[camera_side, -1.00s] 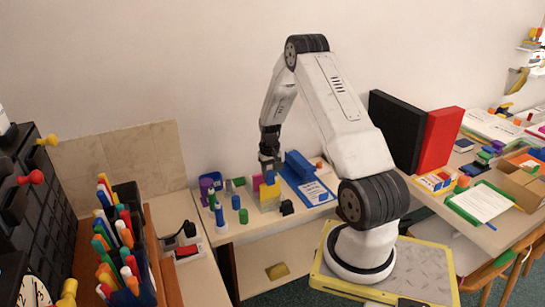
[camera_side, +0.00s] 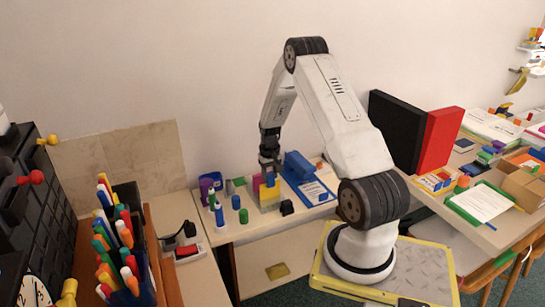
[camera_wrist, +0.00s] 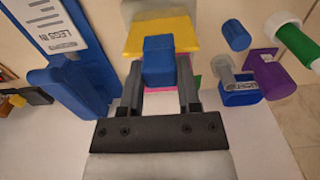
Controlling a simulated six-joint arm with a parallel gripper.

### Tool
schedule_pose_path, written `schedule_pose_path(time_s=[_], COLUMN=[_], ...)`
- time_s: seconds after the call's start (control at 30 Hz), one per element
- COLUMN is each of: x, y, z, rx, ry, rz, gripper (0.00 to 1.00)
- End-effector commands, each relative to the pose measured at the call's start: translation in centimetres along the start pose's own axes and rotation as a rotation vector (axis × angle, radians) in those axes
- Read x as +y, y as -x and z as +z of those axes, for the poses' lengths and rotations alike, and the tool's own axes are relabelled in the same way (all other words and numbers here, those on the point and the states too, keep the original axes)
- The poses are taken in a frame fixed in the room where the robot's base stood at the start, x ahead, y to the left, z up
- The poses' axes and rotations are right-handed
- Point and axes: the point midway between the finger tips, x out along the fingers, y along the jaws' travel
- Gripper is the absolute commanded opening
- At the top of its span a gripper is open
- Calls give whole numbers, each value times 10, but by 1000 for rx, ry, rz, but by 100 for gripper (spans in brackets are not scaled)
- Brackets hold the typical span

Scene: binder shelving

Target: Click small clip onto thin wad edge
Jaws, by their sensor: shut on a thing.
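My gripper (camera_wrist: 158,92) is shut on a small blue block-like piece, which I take for the small clip (camera_wrist: 158,62). The clip sits between the two dark fingers. In the wrist view it overlaps a yellow piece (camera_wrist: 187,36), with pink showing under it; I cannot tell which part is the thin wad. In the side view my gripper (camera_side: 269,162) points down, and the blue clip (camera_side: 270,179) is right at the top of the yellow block (camera_side: 270,193). Whether the clip grips an edge is hidden.
A blue clipboard-like holder (camera_side: 313,190) lies close on the right. A black clip-like piece (camera_side: 287,208) sits at the front.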

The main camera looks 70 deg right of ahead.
Motion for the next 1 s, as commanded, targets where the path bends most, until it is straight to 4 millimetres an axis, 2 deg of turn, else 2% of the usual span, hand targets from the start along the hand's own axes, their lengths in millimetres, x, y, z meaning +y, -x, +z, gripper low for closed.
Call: schedule_pose_path(time_s=[0.27,0.3,0.37,0.4,0.43,0.63,0.67,0.7,0.73,1.0], x=[0,0,0,0,0,0,0,0,0,0], y=[-4,-4,-4,-4,-4,-4,-4,-4,-4,-4], z=[0,0,0,0,0,0,0,0,0,0], rx=[1,1,1,1,1,1,0,0,0,0], ry=[0,0,0,0,0,0,0,0,0,0], rz=[0,0,0,0,0,0,0,0,0,0], gripper=[0,49,68,80,83,83,77,64,63,63])
